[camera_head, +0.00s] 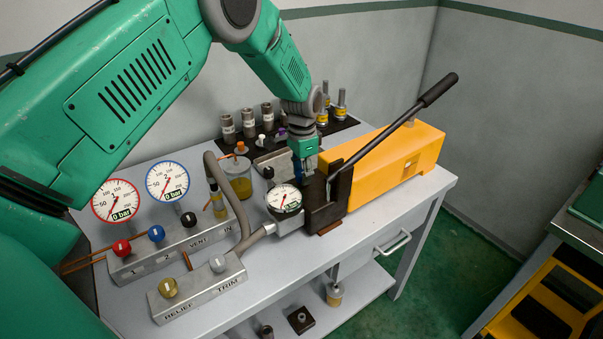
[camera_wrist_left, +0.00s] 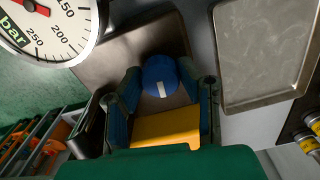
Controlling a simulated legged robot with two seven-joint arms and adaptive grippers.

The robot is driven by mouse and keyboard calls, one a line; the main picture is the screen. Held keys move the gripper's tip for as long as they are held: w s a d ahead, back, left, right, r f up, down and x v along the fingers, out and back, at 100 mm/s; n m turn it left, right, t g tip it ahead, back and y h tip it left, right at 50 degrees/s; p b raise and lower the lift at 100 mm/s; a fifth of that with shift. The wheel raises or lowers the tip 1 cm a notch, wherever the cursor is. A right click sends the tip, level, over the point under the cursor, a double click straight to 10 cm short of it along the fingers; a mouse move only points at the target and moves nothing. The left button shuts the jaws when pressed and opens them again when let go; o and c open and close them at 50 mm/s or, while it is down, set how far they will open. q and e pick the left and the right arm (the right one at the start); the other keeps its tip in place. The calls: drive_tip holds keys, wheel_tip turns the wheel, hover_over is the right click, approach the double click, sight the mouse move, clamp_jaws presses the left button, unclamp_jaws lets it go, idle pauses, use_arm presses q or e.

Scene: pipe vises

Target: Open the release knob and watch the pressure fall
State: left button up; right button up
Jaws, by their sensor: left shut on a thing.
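My left gripper (camera_head: 305,172) points down at the dark block (camera_head: 327,203) at the near end of the yellow pump (camera_head: 395,165). In the left wrist view its two fingers (camera_wrist_left: 163,88) are shut on a blue round knob (camera_wrist_left: 160,72) with a white mark. In the head view the knob is hidden by the gripper. A white gauge (camera_head: 284,198) sits just left of the gripper, with a green readout that seems to say 0 bar. The gauge also shows in the wrist view (camera_wrist_left: 45,25), cut off by the frame. My right gripper is out of view.
Two dial gauges (camera_head: 118,200) (camera_head: 167,181) reading 0 bar stand at left above knobbed valve blocks. The pump's long black-gripped lever (camera_head: 400,115) slants up right. A dark mat with fittings (camera_head: 250,128) lies behind. The bench front right is clear.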

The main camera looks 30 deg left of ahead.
use_arm(q)
drive_tip(key=shift+w+d+r, duration=0.1)
drive_tip(key=shift+w+r, duration=0.15)
drive_tip(key=shift+w, duration=0.1)
drive_tip(key=o, duration=1.1)
drive_tip(key=shift+o, duration=0.2)
drive_tip(key=shift+f, duration=0.15)
wheel_tip(320, 180, up, 12)
drive_tip(key=shift+f, duration=0.15)
